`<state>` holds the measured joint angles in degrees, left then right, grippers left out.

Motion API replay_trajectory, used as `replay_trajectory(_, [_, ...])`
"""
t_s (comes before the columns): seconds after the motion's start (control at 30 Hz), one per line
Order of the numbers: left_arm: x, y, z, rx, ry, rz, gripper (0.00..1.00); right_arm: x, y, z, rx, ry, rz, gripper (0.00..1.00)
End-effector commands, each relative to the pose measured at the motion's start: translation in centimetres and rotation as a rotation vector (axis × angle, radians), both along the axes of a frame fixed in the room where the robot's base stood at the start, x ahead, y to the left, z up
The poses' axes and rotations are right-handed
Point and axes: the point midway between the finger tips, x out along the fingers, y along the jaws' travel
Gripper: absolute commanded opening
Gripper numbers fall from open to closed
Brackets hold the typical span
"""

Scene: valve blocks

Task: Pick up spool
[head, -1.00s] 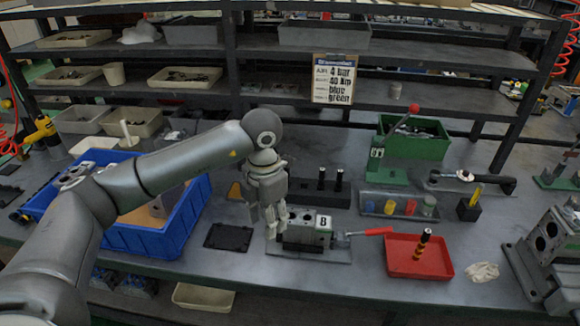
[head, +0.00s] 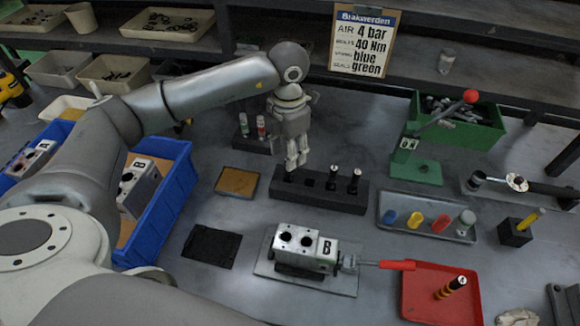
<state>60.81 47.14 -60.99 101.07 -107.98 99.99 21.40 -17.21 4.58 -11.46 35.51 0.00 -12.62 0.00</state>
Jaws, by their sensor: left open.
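A black rack (head: 318,197) stands mid-table. Two dark spools with pale tops, one at the middle right (head: 333,175) and one at the right end (head: 354,182), stand upright in it. Another spool (head: 455,284), with orange and black bands, is in the red tray (head: 418,305) at the lower right. My left gripper (head: 296,163) points down over the rack's left end, its fingers open. It covers part of that end, and I cannot tell whether its fingertips touch anything there. My right gripper is not in view.
Valve block B (head: 305,245) sits on a plate in front of the rack, with a red-handled tool (head: 390,265) at its right. A blue crate (head: 165,210) with blocks is at the left. A tray of coloured parts (head: 385,225) is right of the rack.

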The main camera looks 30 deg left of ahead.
Motion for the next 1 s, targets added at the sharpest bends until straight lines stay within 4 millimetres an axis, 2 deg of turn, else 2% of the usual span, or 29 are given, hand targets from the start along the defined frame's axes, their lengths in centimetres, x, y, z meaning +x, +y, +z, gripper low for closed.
replay_trajectory(0.1, [0.0, 0.0, -1.6, 0.0, 0.002, 0.001, 0.42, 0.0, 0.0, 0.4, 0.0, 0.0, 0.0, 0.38])
replay_trajectory(0.37, [-0.1, 0.1, -3.7, 0.0, 0.003, 0.002, 0.42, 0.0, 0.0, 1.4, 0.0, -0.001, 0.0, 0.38])
replay_trajectory(0.6, [0.0, 0.1, -7.1, 0.0, 0.001, 0.002, 0.42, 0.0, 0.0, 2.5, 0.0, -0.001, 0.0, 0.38])
replay_trajectory(0.87, [0.1, 0.1, -7.7, 0.0, -0.001, 0.001, 0.42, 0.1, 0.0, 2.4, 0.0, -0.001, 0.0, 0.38])
replay_trajectory(0.9, [0.1, 0.1, -7.7, 0.0, -0.001, 0.001, 0.41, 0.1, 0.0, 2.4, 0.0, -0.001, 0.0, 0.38])
replay_trajectory(1.0, [0.1, 0.1, -7.7, 0.0, -0.001, 0.001, 0.28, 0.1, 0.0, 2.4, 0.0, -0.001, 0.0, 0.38])
